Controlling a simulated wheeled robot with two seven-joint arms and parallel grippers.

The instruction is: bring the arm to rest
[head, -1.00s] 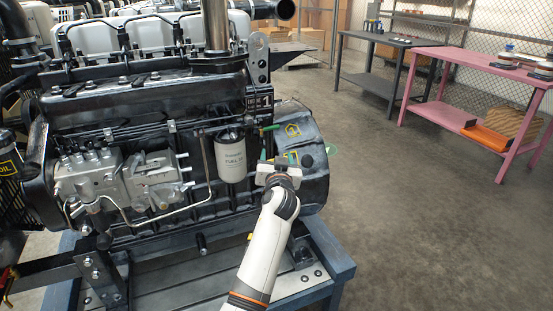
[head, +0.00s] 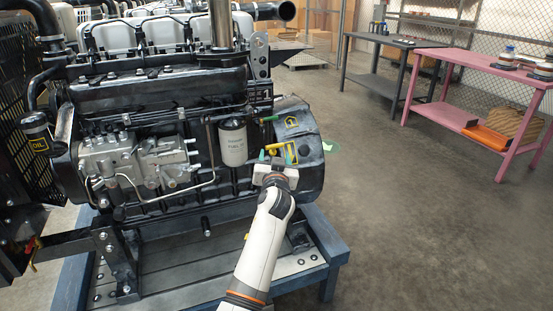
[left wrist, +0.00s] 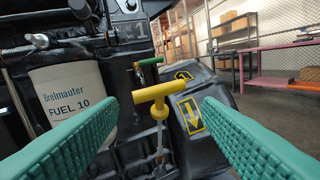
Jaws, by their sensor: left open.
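My left gripper (head: 277,156) is open, with green ridged fingers, in front of the black housing at the engine's right end. In the left wrist view the open fingers (left wrist: 157,138) stand either side of a yellow T-shaped handle (left wrist: 160,93). The handle rises on a thin rod and looks untouched. It also shows just above the gripper in the head view (head: 279,147). The arm reaches up from the bottom of the head view and is not withdrawn. My right gripper is not in view.
A white fuel filter (head: 233,143) is close left of the gripper. A green handle (left wrist: 149,62) is behind the yellow one. The engine sits on a blue stand (head: 338,254). A dark bench (head: 372,83) and pink table (head: 440,112) stand back right. Open floor lies between.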

